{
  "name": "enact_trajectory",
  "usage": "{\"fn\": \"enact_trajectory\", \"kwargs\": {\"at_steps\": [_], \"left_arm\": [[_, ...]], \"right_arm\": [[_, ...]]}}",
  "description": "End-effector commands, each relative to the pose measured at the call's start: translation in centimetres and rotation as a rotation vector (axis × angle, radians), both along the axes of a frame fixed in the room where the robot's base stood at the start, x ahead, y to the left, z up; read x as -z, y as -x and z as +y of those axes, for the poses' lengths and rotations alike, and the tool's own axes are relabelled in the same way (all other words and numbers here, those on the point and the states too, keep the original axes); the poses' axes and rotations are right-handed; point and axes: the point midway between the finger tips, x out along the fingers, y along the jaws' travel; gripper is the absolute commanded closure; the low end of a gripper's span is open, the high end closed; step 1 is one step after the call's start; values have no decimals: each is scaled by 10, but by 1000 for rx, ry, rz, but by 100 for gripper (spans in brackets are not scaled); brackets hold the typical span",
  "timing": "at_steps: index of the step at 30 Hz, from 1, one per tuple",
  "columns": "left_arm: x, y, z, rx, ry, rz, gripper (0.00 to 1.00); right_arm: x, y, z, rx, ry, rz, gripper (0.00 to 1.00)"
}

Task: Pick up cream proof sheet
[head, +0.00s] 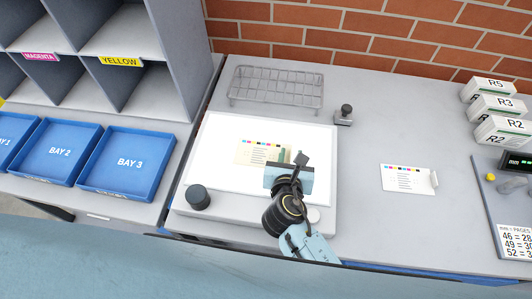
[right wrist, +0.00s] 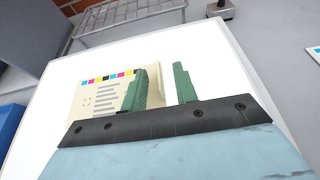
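The cream proof sheet (head: 254,150) lies on the bright white panel of a light table (head: 219,130). It has a row of coloured squares and lines of print, and also shows in the right wrist view (right wrist: 92,100). My right gripper (head: 291,157) is over the sheet's right edge. In the right wrist view its green fingers (right wrist: 161,72) stand apart. The left finger covers part of the sheet, and the sheet's right edge shows between the fingers. Whether the fingertips touch the sheet cannot be told. My left gripper is not in view.
A wire basket (head: 277,90) stands behind the light table, with a small black-knobbed block (head: 344,116) to its right. A white printed sheet (head: 407,179) lies on the counter at right. Blue bay trays (head: 127,163) are at left. Labelled white stacks (head: 500,131) stand far right.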

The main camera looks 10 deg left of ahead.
Motion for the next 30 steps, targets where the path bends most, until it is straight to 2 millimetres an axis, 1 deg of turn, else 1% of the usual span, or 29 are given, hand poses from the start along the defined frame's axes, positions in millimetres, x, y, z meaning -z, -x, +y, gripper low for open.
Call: {"fn": "enact_trajectory", "kwargs": {"at_steps": [1, 4, 11, 12, 18, 19, 30], "left_arm": [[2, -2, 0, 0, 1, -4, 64], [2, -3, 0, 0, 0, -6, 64], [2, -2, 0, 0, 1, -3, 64], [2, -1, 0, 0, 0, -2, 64], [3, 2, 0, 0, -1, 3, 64], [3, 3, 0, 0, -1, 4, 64], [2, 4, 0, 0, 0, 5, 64]], "right_arm": [[2, -8, 1, 0, -1, -2, 71], [6, -15, 1, 0, -3, -1, 71], [6, -17, 1, 0, -2, 0, 71], [6, -17, 1, 0, -2, 0, 72], [6, -17, 1, 0, -2, 0, 98], [6, -17, 1, 0, -2, 0, 100], [4, -17, 1, 0, -2, -1, 100]]}}
